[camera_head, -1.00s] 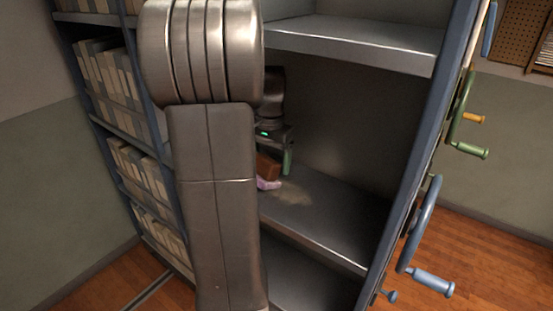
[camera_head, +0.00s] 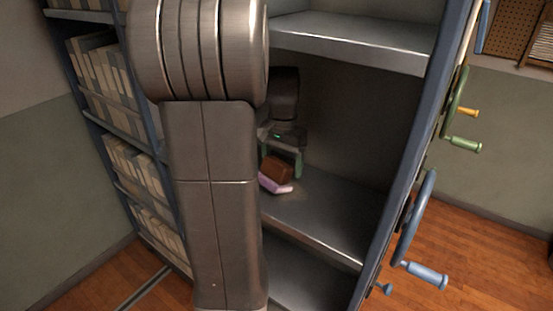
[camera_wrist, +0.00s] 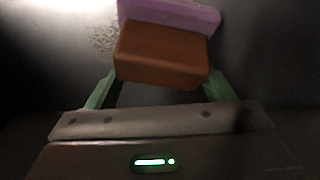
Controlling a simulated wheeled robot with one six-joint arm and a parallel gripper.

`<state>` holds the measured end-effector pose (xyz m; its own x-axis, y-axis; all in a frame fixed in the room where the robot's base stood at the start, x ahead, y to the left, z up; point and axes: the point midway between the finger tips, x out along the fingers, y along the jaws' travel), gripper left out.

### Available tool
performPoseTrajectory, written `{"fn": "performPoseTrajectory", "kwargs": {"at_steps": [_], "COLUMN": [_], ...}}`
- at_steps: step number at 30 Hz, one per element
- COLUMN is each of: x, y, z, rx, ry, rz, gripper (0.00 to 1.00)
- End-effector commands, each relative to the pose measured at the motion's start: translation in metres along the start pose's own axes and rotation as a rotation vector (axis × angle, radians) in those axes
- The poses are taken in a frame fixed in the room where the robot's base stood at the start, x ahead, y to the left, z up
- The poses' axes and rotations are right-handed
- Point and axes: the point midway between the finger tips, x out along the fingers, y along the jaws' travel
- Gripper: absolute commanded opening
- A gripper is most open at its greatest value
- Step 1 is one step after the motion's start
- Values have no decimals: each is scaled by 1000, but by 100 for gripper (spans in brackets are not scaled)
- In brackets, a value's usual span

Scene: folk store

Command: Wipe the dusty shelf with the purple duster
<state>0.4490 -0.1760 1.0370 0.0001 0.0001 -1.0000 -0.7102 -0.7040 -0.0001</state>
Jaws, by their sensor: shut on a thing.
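The duster has a brown block (camera_head: 277,170) for a back and a purple pad (camera_head: 274,184) underneath. My gripper (camera_head: 283,160) is shut on the brown block, with a green finger on each side. In the wrist view the brown block (camera_wrist: 162,55) sits between the fingers, and the purple pad (camera_wrist: 175,14) shows beyond it. The duster is low at the grey metal shelf (camera_head: 325,215); I cannot tell whether the pad touches it. A small speckled dust patch (camera_wrist: 103,38) shows left of the pad in the wrist view. The duster hides part of the shelf.
An upper shelf (camera_head: 350,44) hangs above my gripper, and a blue upright (camera_head: 400,170) closes the right side. Handwheels, one blue (camera_head: 415,222), stick out beyond it. Shelves of boxes or files (camera_head: 135,165) stand at left. The shelf right of the duster is clear.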

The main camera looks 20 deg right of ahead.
Motion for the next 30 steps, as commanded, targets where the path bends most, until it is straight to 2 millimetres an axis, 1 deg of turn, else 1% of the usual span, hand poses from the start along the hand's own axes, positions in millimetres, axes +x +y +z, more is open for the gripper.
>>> {"fn": "performPoseTrajectory", "kwargs": {"at_steps": [3,13,22,30], "x": [0,2,1,1], "y": [12,26,52,61], "z": [1,2,4,5], "rx": [3,2,3,2], "ry": [0,-2,-2,-2], "rz": [0,1,2,2], "gripper": [39,39,39,39]}}
